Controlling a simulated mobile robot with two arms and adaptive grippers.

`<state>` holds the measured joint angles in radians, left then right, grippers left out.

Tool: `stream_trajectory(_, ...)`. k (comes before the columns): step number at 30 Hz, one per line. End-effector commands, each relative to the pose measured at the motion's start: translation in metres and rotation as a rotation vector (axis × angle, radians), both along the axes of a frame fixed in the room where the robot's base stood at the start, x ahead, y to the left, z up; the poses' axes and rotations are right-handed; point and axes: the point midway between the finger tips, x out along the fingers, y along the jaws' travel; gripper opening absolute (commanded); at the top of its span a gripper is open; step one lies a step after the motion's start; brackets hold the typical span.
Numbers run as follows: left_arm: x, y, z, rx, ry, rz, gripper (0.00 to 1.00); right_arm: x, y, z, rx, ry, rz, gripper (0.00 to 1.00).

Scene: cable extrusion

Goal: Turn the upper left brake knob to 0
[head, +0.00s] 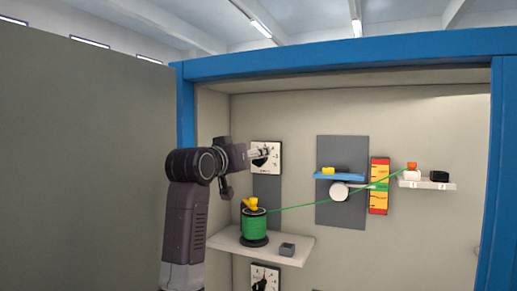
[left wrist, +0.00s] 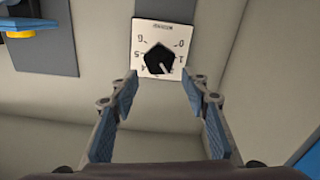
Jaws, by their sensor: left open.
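The upper left brake knob (left wrist: 158,60) is black and many-sided, on a white square dial plate (left wrist: 143,27) that appears upside down in the left wrist view. Its white mark points to the lower right, near the 2; the 0 is at the right side of the scale. In the head view the dial plate (head: 273,147) is partly covered by my left gripper (head: 262,154). My left gripper (left wrist: 158,88) is open, with its blue-padded fingers apart on either side below the knob. It holds nothing. My right gripper is not in view.
Below the dial, a green cable spool (head: 254,225) stands on a white shelf (head: 225,242) beside a small grey block (head: 287,249). A green cable runs right past a white roller (head: 339,191). A second dial (head: 258,270) is lower down. Blue frame posts (head: 497,180) bound the booth.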

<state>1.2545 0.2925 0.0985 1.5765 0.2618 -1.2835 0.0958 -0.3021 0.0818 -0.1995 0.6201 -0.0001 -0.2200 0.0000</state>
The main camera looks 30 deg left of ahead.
Motion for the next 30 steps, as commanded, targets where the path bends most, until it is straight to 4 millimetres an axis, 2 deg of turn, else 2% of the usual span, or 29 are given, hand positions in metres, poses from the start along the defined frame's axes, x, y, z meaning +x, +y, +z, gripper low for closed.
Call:
stream_trajectory(3, 0.018, 0.001, 0.002, 0.0, 0.004, -0.001, 0.42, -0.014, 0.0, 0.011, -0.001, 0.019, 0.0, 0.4)
stream_trajectory(6, 0.028, 0.001, 0.001, 0.0, 0.004, -0.001, 0.42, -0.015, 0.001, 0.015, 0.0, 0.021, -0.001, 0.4)
stream_trajectory(15, 0.035, 0.001, -0.001, 0.001, 0.001, 0.0, 0.42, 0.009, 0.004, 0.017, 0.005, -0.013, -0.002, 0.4)
stream_trajectory(18, 0.035, 0.002, -0.001, 0.001, 0.001, 0.0, 0.41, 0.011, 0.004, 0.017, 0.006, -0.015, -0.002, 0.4)
stream_trajectory(27, 0.035, 0.002, -0.001, 0.001, 0.001, 0.0, 0.08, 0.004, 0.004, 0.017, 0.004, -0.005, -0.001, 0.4)
stream_trajectory(30, 0.035, 0.002, -0.001, 0.001, 0.001, 0.0, 0.01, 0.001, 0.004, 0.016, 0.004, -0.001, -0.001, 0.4)
